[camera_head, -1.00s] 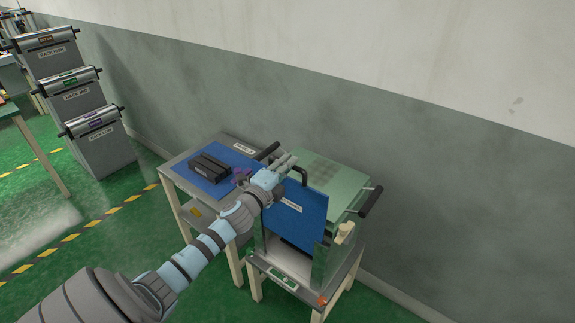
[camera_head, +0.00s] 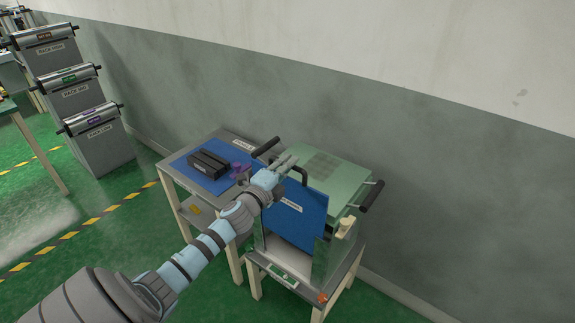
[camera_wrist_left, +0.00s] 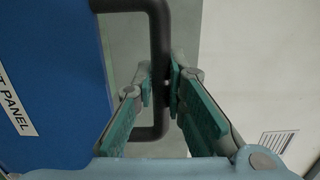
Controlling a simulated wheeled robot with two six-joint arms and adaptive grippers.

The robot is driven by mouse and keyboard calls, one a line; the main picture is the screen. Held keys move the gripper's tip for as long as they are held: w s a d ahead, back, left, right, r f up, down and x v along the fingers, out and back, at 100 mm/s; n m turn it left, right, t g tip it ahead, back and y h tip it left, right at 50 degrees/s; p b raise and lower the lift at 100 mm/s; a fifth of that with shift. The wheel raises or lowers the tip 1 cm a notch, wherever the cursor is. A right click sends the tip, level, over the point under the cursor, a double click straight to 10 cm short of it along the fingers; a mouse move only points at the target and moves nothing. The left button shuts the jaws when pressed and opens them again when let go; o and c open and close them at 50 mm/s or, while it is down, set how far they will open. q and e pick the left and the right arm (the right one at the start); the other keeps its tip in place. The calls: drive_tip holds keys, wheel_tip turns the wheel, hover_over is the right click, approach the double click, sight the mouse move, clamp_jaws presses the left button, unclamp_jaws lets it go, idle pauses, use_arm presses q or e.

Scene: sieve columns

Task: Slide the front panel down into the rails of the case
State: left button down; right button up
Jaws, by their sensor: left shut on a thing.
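My left gripper (camera_head: 286,164) is shut on the black handle of the blue front panel (camera_head: 308,212). The left wrist view shows the green finger pads (camera_wrist_left: 165,92) on both sides of the handle (camera_wrist_left: 158,45), with the labelled blue panel face (camera_wrist_left: 50,80) at left. The panel stands upright at the front of the pale green case (camera_head: 338,170). A gap shows beneath the panel's lower edge, opening onto the case's light interior floor. The panel's left edge is partly hidden by my gripper, so its seating in the rails there cannot be told. My right gripper is not in view.
The case stands on a small table (camera_head: 300,292). A beige clamp-like part (camera_head: 345,227) and a black handle (camera_head: 371,196) are at its right side. A side table at left holds a blue mat (camera_head: 222,182) and black blocks (camera_head: 209,164). The wall is close behind.

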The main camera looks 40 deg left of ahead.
use_arm(q)
drive_tip(key=shift+f+b, duration=5.75)
drive_tip(key=shift+f, duration=0.05)
drive_tip(key=c, duration=1.6)
unclamp_jaws()
drive_tip(key=shift+o, duration=0.2)
drive_tip(key=shift+f, duration=0.1)
drive_tip(key=shift+s+d+f, duration=0.1)
drive_tip(key=shift+s, duration=0.3)
approach(287, 197)
drive_tip(key=shift+s+d+r, duration=0.15)
drive_tip(key=shift+s+r, duration=0.1)
drive_tip(key=shift+s, duration=0.6)
